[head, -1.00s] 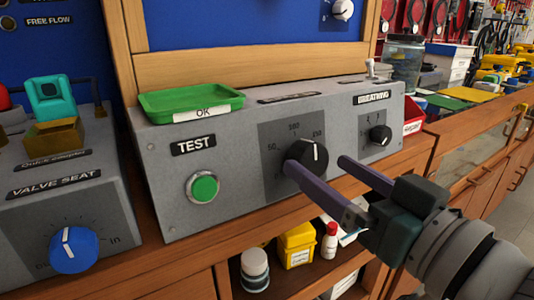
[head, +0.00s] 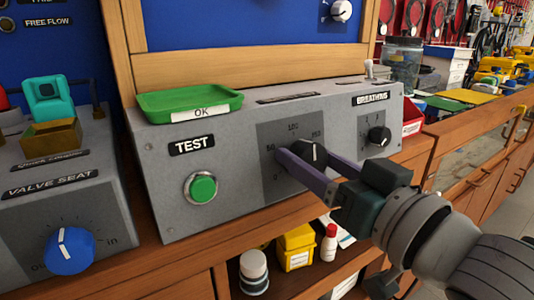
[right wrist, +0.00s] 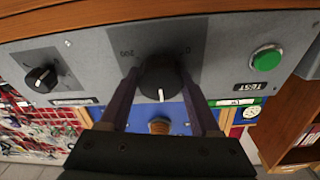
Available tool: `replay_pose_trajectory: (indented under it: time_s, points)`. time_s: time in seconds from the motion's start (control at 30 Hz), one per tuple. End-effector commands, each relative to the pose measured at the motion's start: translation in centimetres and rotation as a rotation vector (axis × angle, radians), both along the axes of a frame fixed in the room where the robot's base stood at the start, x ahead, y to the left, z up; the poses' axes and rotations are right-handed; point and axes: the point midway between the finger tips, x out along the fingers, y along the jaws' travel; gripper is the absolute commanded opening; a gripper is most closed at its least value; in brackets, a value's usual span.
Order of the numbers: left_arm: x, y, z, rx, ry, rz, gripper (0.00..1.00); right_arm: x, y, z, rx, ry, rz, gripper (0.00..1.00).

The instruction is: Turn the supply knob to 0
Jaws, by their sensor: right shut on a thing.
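The large black knob (head: 313,152) is on the front of the grey test box (head: 235,210), on a darker plate with a scale around it. No "supply" label is readable on it. Its white line points roughly upward, between the 100 and 150 marks. My right gripper (head: 306,158) has one finger on each side of the knob and is shut on it. In the right wrist view the knob (right wrist: 158,78) sits between the two fingers, and its white line shows. My left gripper is not in view.
A green TEST button (head: 201,188) is to the left, and a smaller black knob (head: 379,137) under BREATHING to the right. A green OK tray (head: 190,103) sits on top. A blue valve-seat knob (head: 70,250) is at lower left. Bottles stand on the shelf below.

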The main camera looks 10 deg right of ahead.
Motion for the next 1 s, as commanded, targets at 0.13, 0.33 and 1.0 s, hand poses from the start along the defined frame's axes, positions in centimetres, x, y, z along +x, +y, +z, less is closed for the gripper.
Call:
replay_pose_trajectory:
  time_s: [0.13, 0.33, 1.0]
  points:
    - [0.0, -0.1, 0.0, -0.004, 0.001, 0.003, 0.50, 0.0, 0.0, 0.0, 0.000, 0.000, 0.001, 0.33]
    - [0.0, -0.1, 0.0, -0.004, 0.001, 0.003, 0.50, 0.0, 0.0, 0.0, 0.000, -0.001, 0.001, 0.10]
    - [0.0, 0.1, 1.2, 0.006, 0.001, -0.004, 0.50, 0.0, 0.0, 0.2, -0.242, -0.089, 0.053, 0.08]
